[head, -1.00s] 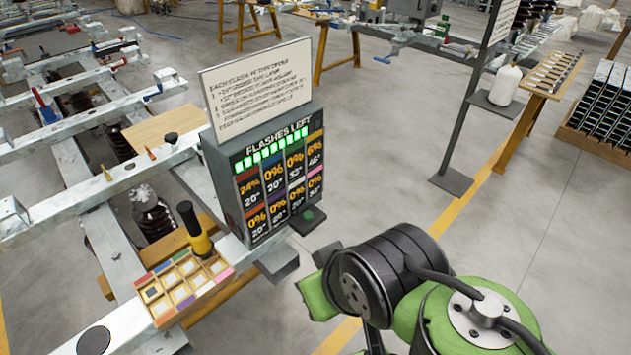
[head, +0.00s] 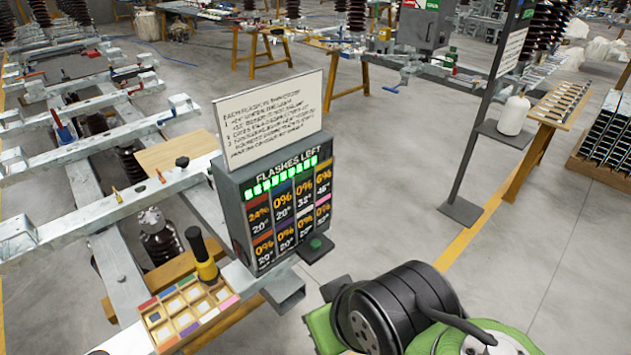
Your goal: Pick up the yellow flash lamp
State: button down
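The yellow flash lamp (head: 207,269) stands upright, slightly tilted in the picture, at the left of centre. It has a yellow lower body and a long black top (head: 196,243). It stands at the back edge of a wooden tray (head: 152,312) with coloured compartments, just left of the display box. My gripper is not in view. Only green and black links of my arm show at the bottom right, well apart from the lamp.
A grey display box (head: 236,222) reading "FLASHES LEFT" stands right behind the tray, with a white instruction board (head: 268,117) on top. Metal beams (head: 100,210) fill the left. A sign post (head: 478,150) with a shelf holding a white bottle (head: 513,115) stands at right. Open floor (head: 390,190) lies between.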

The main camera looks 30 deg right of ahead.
aim_at(208, 273)
jog(key=i+j+u, duration=0.1)
jog(key=j+u, duration=0.25)
jog(key=i+j+u, duration=0.15)
jog(key=u, duration=0.2)
jog(key=i+j+u, duration=0.2)
jog(key=u, duration=0.15)
